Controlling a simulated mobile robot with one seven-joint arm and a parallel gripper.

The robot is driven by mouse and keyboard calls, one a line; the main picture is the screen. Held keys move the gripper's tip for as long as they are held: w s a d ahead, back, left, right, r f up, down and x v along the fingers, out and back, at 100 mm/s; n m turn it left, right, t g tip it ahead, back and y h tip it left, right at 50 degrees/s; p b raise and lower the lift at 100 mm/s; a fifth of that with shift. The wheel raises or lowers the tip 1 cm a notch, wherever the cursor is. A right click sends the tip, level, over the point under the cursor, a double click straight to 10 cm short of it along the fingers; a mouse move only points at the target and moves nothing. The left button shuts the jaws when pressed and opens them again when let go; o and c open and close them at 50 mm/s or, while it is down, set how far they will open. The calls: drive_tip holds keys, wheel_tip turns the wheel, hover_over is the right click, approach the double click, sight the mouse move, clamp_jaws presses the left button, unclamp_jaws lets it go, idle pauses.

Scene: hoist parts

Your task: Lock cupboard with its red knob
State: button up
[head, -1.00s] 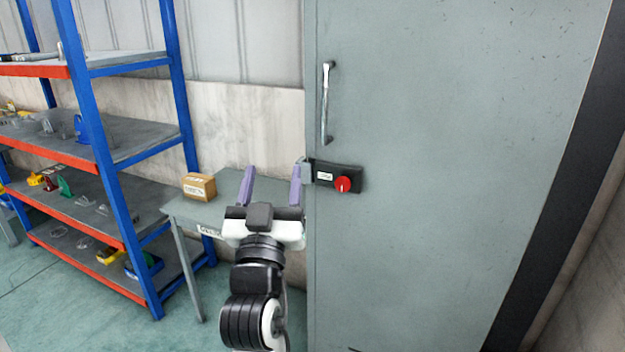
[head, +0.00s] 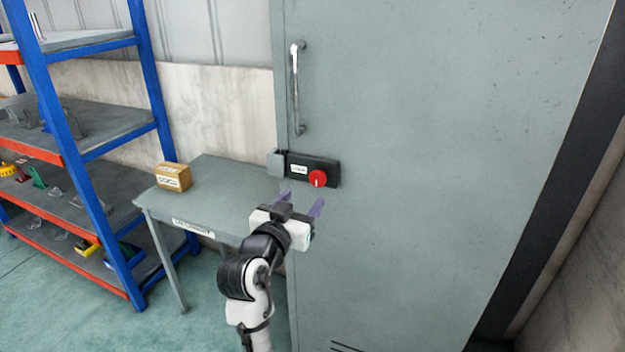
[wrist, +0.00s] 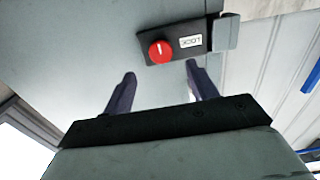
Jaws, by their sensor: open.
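The grey cupboard (head: 420,150) stands with its door shut. A black lock plate (head: 325,168) is on the door's left edge, with a red round knob (head: 317,178) on its right part. The knob carries a white line that looks about upright in the head view. My gripper (head: 304,200) is open and empty, just below the knob, with its purple fingers pointing at the door. In the wrist view the red knob (wrist: 160,51) is ahead, beyond the gap between the fingertips (wrist: 161,70). The plate shows a "LOCK" label (wrist: 190,42) there.
A metal handle (head: 296,88) sits above the lock plate. A grey table (head: 225,195) with a cardboard box (head: 173,177) stands left of the cupboard. A blue and orange shelf rack (head: 75,140) is at far left. The door front right of the knob is clear.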

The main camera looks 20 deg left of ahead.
sight(317, 181)
drive_tip(key=w+p, duration=0.1)
drive_tip(key=w, duration=0.6)
drive_tip(key=shift+w+d+p, duration=0.1)
drive_tip(key=shift+w+p, duration=0.15)
drive_tip(key=shift+p, duration=0.15)
drive_tip(key=c, duration=1)
drive_tip(key=shift+o, duration=0.2)
